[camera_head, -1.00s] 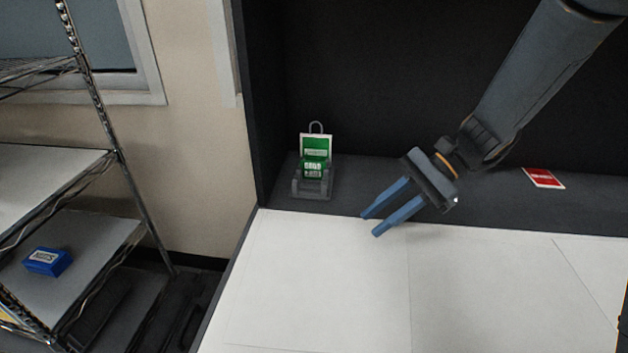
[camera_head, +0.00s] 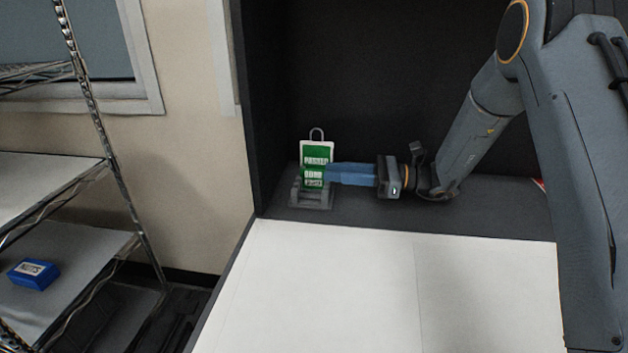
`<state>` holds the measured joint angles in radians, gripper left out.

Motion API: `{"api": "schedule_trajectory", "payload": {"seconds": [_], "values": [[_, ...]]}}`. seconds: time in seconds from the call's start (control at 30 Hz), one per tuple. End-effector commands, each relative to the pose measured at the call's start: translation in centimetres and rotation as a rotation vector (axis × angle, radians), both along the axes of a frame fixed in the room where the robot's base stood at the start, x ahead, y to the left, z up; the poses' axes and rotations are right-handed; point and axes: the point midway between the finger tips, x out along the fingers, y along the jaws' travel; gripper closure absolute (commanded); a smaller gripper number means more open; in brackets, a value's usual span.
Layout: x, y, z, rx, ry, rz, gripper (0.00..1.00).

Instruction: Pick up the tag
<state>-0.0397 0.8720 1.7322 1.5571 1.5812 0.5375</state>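A green and white tag (camera_head: 316,151) with a wire loop on top stands upright in a small grey holder (camera_head: 310,200) at the back left of the dark ledge. Green lettered surface also shows lower down, just above the holder. My gripper (camera_head: 328,174) reaches in from the right at the height of the tag's lower part. Its blue fingertips overlap the right edge of the green area in the picture. The fingers line up edge-on, so their gap is hidden, and I cannot tell whether they touch the tag.
A dark side wall (camera_head: 249,110) stands close left of the holder. A white panelled surface (camera_head: 330,290) lies clear in front of the ledge. A red card (camera_head: 540,185) at the right is mostly hidden behind my arm. A wire rack at far left holds a blue box (camera_head: 33,274).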

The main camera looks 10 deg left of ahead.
Motion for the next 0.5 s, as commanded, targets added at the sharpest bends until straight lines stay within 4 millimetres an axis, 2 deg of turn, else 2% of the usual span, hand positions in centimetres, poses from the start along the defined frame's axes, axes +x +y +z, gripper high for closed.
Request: {"api": "schedule_trajectory", "payload": {"seconds": [0.17, 0.33, 0.5], "values": [[-0.2, 1.6, -0.1, -0.002, 0.000, 0.002, 0.74], [-0.4, 4.4, 0.0, -0.001, 0.000, 0.004, 0.74], [-0.4, 6.2, -0.1, -0.002, 0.000, 0.002, 0.74]]}}
